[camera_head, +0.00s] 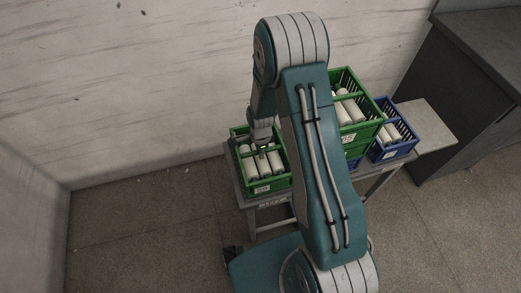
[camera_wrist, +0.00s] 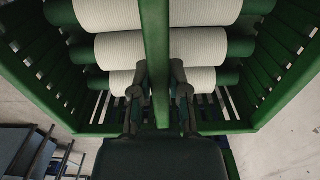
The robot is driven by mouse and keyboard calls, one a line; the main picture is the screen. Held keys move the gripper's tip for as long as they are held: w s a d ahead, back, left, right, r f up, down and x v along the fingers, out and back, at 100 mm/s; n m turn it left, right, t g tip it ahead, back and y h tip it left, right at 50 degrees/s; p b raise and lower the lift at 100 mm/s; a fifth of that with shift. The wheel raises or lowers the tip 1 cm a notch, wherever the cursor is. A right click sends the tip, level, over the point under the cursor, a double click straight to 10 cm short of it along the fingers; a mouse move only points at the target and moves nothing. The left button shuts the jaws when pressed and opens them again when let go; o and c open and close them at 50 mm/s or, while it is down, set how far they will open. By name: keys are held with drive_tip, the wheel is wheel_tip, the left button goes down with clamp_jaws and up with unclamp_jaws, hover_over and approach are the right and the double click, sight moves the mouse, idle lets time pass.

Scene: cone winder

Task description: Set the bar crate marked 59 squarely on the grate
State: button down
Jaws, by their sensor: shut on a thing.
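A green slatted crate (camera_head: 271,186) with white yarn cones stands at the left in the head view. Its small front label is too small to read as 59. My gripper (camera_head: 262,151) reaches down into it from above. In the wrist view my gripper (camera_wrist: 159,78) is shut on the crate's green middle bar (camera_wrist: 155,28), with a finger on each side and several cones around it. The crate looks upright and about level, over the left end of a low grey stand (camera_head: 240,198). The grate surface is mostly hidden under it; I cannot tell whether the crate touches it.
A dark cabinet (camera_head: 470,80) is at right, a wall (camera_head: 150,80) behind.

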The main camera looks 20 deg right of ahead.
drive_tip(key=shift+f, duration=0.4)
idle(0.4)
drive_tip(key=c, duration=0.5)
unclamp_jaws()
drive_tip(key=shift+c, duration=0.2)
drive_tip(key=shift+f, duration=0.1)
wheel_tip(320, 180, up, 12)
drive_tip(key=shift+w, duration=0.1)
drive_tip(key=s+r+n+t, duration=0.1)
drive_tip(key=s+r+n, duration=0.3)
drive_tip(key=r, duration=0.6)
drive_tip(key=s+r+n+t, duration=0.2)
drive_tip(key=s+r+n, duration=0.25)
drive_tip(key=r, duration=0.45)
drive_tip(key=s+r+n+t, duration=0.2)
drive_tip(key=s+r+n, duration=0.6)
drive_tip(key=s, duration=0.4)
drive_tip(key=shift+s+r+n+t, duration=0.3)
drive_tip(key=shift+r+n, duration=0.1)
drive_tip(key=shift+n, duration=0.35)
